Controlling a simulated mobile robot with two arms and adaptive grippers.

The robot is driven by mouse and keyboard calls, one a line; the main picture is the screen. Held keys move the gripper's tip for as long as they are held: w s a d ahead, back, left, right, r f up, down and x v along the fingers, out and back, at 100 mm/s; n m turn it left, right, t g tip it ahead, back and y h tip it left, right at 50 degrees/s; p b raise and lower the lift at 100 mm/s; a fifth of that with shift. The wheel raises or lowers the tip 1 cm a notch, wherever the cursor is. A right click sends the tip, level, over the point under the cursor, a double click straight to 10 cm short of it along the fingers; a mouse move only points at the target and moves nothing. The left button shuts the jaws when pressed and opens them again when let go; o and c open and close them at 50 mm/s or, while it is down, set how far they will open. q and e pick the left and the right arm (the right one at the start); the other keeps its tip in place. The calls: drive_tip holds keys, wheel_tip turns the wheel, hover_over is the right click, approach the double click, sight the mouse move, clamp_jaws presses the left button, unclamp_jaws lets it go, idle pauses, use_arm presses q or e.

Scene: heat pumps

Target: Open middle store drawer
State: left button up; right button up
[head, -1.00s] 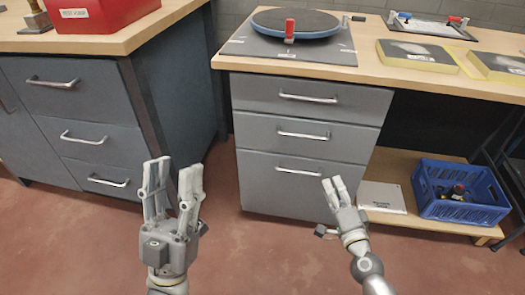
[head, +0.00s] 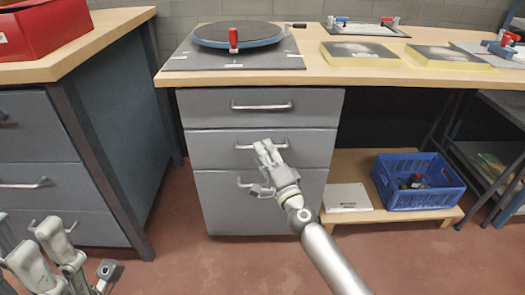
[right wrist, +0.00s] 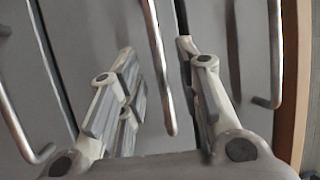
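The grey drawer unit under the wooden bench has three drawers, all looking closed. The middle drawer (head: 210,148) has a bar handle (head: 245,146), partly hidden by my right gripper (head: 264,148). In the right wrist view, a handle (right wrist: 158,65) runs between the two fingers of my right gripper (right wrist: 162,75). The fingers are apart on either side of it and do not look closed on it. My left gripper (head: 45,245) is low at the left edge, empty, with its fingers apart; part of it is cut off.
The top drawer (head: 210,108) and bottom drawer (head: 225,215) have similar handles. Another drawer cabinet (head: 30,130) stands at left. A turntable (head: 240,42) is on the bench (head: 300,72). A blue crate (head: 425,200) sits on a low shelf at right.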

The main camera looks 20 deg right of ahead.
drive_tip(key=shift+w+a+r, duration=0.1)
drive_tip(key=shift+w, duration=0.55)
clamp_jaws()
